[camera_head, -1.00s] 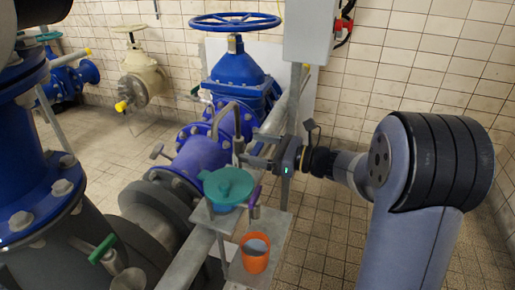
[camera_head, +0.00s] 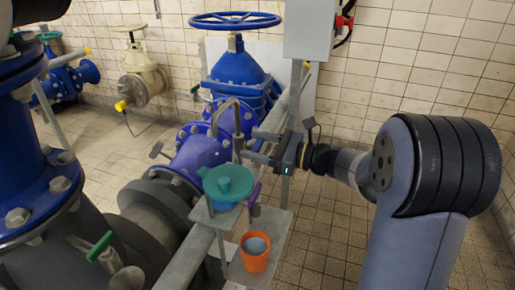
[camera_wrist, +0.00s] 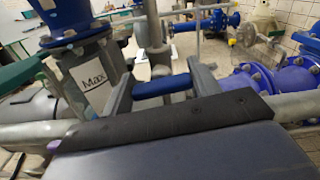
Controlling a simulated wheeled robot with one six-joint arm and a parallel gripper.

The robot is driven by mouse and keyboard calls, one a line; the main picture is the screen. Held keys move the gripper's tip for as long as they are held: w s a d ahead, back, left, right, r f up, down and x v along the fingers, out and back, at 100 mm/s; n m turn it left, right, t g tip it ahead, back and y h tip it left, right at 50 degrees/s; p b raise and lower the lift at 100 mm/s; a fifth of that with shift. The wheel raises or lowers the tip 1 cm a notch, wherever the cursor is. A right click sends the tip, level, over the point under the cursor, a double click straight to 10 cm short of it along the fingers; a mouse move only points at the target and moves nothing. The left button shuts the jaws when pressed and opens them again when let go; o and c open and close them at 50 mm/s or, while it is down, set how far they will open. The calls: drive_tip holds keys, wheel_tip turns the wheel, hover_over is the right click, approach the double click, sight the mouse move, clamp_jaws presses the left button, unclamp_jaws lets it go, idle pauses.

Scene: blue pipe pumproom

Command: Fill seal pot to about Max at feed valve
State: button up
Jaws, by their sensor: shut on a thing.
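My gripper (camera_head: 256,147) reaches in from the right beside a thin bent grey pipe (camera_head: 236,125). In the wrist view, its two fingers are at the ends of a blue bar (camera_wrist: 165,87), which looks like a valve handle. The handle is hard to make out in the head view. In the wrist view, a white "Max" label (camera_wrist: 92,78) shows on a grey body at left. The liquid level cannot be told.
An orange cup (camera_head: 256,255) stands on the grey shelf (camera_head: 270,226) below the gripper, near a purple handle (camera_head: 254,193). Blue pipework (camera_head: 200,158) and a blue handwheel (camera_head: 235,19) lie behind. A grey box (camera_head: 312,30) hangs above. Floor at right is open.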

drive_tip(key=n+b, duration=0.3)
drive_tip(key=shift+f+n, duration=0.25)
drive_tip(key=shift+n, duration=0.05)
drive_tip(key=n+b, duration=0.4)
drive_tip(key=shift+s+f, duration=0.15)
drive_tip(key=n+b, duration=0.4)
drive_tip(key=n, duration=0.1)
drive_tip(key=shift+a+b, duration=0.1)
drive_tip(key=shift+b, duration=0.25)
drive_tip(key=o, duration=1)
drive_tip(key=shift+r, duration=0.2)
drive_tip(key=p+v, duration=0.2)
drive_tip(key=v, duration=0.9)
